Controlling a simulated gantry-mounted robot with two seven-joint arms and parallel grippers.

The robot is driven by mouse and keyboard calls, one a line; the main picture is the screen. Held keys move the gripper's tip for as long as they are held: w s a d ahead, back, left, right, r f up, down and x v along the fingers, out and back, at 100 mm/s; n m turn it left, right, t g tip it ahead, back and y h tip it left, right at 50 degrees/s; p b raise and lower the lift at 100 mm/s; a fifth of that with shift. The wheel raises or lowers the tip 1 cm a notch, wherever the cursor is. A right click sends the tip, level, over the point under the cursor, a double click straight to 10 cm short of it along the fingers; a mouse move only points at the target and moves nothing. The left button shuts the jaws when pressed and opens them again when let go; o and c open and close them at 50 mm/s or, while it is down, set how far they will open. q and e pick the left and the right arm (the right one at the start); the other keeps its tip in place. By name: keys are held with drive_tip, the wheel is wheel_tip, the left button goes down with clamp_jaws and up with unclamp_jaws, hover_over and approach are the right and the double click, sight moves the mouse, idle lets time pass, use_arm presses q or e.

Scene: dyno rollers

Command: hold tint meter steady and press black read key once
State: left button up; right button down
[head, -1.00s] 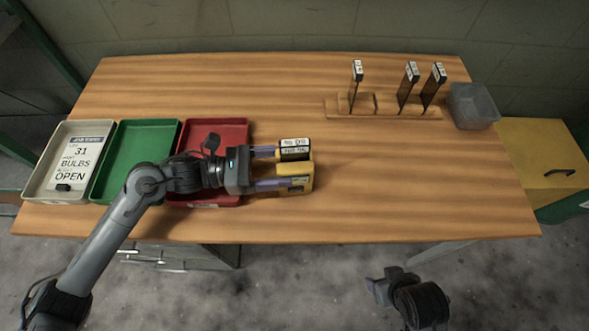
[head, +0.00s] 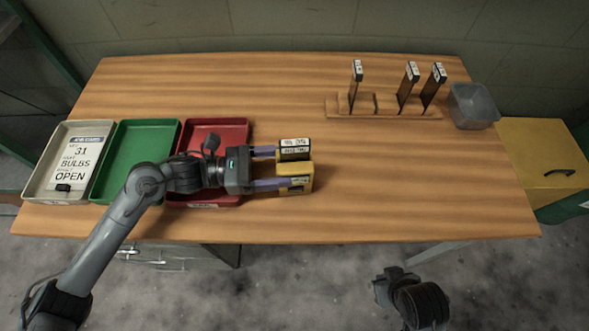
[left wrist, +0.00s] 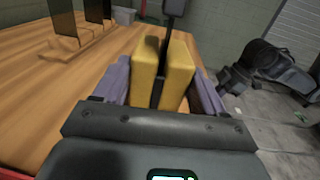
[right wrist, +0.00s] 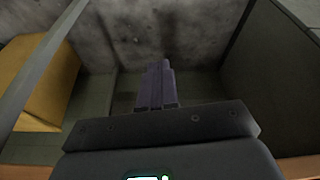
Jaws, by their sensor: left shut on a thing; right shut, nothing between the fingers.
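The yellow tint meter (head: 302,172) stands on the table, right of the red tray. A dark sample plate with a white label (head: 295,144) sits at its far side in the head view. In the left wrist view the plate stands in a slot between the meter's two yellow halves (left wrist: 178,75). My left gripper (head: 280,168) is shut on the meter, one finger on each side. I cannot make out the black read key. My right gripper (head: 384,287) is shut and empty, off the table's front edge; its closed fingers show in the right wrist view (right wrist: 157,85).
Red (head: 213,127), green (head: 124,165) and white (head: 51,150) trays stand at the left. A wooden rack (head: 388,112) holds upright dark plates at the back. A grey bin (head: 472,106) is at the back right. The table right of the meter is clear.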

sight(296, 190)
idle(0.8)
drive_tip(key=w+a+r+t+y, duration=0.2)
drive_tip(key=a+r+y, duration=0.1)
drive_tip(key=a, duration=0.7)
drive_tip(key=w+a+r+t+y, duration=0.2)
drive_tip(key=a+r+y, duration=0.15)
drive_tip(key=a, duration=0.65)
drive_tip(key=a+r+m+t+y, duration=0.2)
drive_tip(key=a+r+y, duration=0.2)
drive_tip(key=r+y, duration=0.25)
drive_tip(key=d+n, duration=0.1)
drive_tip(key=d+r+n, duration=0.1)
drive_tip(key=d, duration=0.1)
drive_tip(key=d+t, duration=0.1)
drive_tip(key=shift+w+d+r+n+h, duration=0.25)
drive_tip(key=shift+d+r+n+h, duration=0.05)
drive_tip(key=shift+d+r+n, duration=0.1)
drive_tip(key=shift+w, duration=0.1)
drive_tip(key=shift+w+a, duration=0.2)
drive_tip(key=shift+w, duration=1.95)
drive_tip(key=shift+w+a, duration=0.2)
drive_tip(key=shift+w, duration=1.95)
